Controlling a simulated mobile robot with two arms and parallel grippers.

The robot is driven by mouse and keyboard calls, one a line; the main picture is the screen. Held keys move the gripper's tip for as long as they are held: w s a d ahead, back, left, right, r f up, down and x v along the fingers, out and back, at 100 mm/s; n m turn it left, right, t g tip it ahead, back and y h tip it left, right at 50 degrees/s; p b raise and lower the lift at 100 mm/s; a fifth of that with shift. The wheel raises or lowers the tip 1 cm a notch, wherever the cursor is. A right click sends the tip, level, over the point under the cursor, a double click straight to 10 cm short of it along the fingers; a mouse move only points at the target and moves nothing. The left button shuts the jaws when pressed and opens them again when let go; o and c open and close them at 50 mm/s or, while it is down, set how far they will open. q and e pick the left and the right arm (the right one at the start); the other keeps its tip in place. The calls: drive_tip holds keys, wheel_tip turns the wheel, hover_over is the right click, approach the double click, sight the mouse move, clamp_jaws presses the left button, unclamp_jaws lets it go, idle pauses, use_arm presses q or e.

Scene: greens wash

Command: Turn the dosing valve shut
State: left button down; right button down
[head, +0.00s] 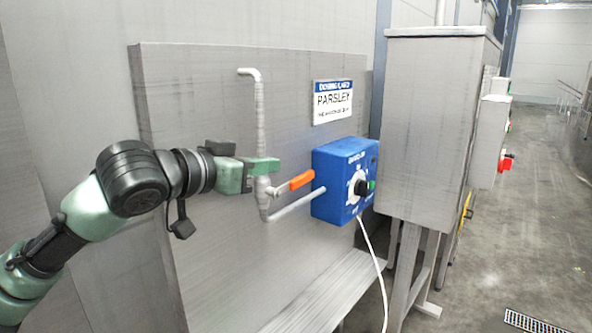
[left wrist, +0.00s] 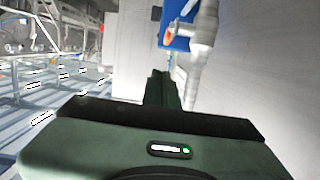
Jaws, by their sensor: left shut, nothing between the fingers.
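The dosing valve sits on a grey pipe (head: 260,110) in front of a metal panel. Its orange lever (head: 301,180) points right and slightly up in the head view, across the vertical pipe run. Part of the orange also shows in the left wrist view (left wrist: 168,34). My left gripper (head: 264,166) is shut and empty, just above the lever's pivot end. Its fingers overlap the pipe in the head view, hiding part of it; I cannot tell whether they touch. In the left wrist view the closed fingers (left wrist: 161,88) point toward the valve. My right gripper is in neither view.
A blue dosing box (head: 345,180) with a black knob stands right of the lever, with a white cable below. A parsley sign (head: 333,101) hangs above it. A grey cabinet (head: 425,120) stands farther right. A metal ledge (head: 325,297) runs below.

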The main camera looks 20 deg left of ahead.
use_arm(q)
drive_tip(key=shift+a+r, duration=0.2)
drive_tip(key=shift+r, duration=0.35)
drive_tip(key=shift+a+r, duration=0.15)
drive_tip(key=shift+r, duration=0.35)
drive_tip(key=p, duration=0.3)
hover_over(297, 179)
drive_tip(key=shift+s+a+f, duration=0.15)
drive_tip(key=shift+s+f, duration=0.15)
drive_tip(key=shift+f, duration=0.4)
drive_tip(key=f, duration=0.3)
drive_tip(key=shift+w+f, duration=0.3)
drive_tip(key=shift+w, duration=0.05)
drive_tip(key=shift+s+f, duration=0.1)
drive_tip(key=shift+f, duration=0.35)
